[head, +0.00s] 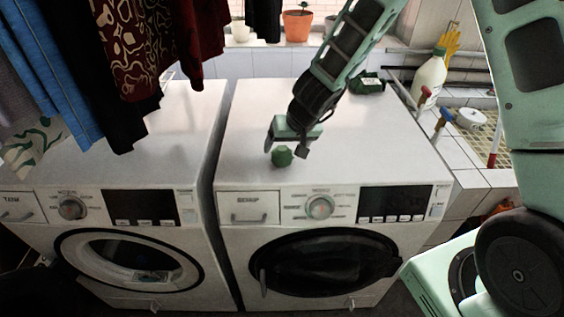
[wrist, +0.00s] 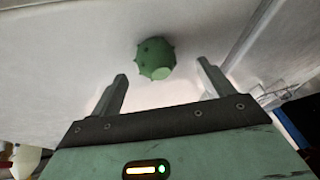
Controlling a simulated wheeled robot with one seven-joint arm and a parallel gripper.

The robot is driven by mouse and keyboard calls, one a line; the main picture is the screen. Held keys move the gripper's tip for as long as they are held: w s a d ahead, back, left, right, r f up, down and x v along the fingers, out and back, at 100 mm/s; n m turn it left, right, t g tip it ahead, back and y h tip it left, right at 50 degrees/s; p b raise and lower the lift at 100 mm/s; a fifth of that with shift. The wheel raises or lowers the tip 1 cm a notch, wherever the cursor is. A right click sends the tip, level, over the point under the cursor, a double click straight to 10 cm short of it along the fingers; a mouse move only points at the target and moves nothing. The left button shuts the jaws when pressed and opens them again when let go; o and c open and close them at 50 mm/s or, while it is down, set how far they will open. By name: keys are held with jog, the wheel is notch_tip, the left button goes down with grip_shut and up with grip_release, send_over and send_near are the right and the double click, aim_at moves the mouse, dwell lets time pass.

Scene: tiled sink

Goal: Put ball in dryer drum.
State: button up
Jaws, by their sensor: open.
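A small green ball (head: 281,156) with short knobs lies on the white top of the right machine, near its middle front. In the wrist view the ball (wrist: 155,59) is just beyond the fingertips, roughly centred between them. My gripper (head: 290,146) is open and empty, right above or beside the ball; both fingers (wrist: 162,80) stand apart and do not touch it. The right machine's dark round door (head: 330,262) is shut. The left machine's round door opening (head: 130,262) shows a metal drum inside. Which machine is the dryer I cannot tell for sure.
Clothes (head: 150,40) hang above the left machine. Flower pots (head: 297,25) stand on the sill behind. The right machine's top (head: 250,115) is largely clear.

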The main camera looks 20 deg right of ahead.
aim_at(286, 152)
jog(key=b+x, duration=0.1)
jog(key=x, duration=0.1)
jog(key=b+x, duration=0.2)
jog(key=shift+s+d+f, duration=0.1)
jog(key=shift+d+f, duration=0.1)
jog(key=shift+d, duration=0.2)
jog(key=shift+w+a+f+b, duration=0.15)
jog(key=shift+w+f+b, duration=0.1)
jog(key=shift+f+b, duration=0.15)
jog(key=shift+c, duration=0.3)
jog(key=c, duration=1.1)
jog(key=shift+r, duration=0.15)
notch_tip(286, 152, up, 10)
jog(key=p, duration=1.1)
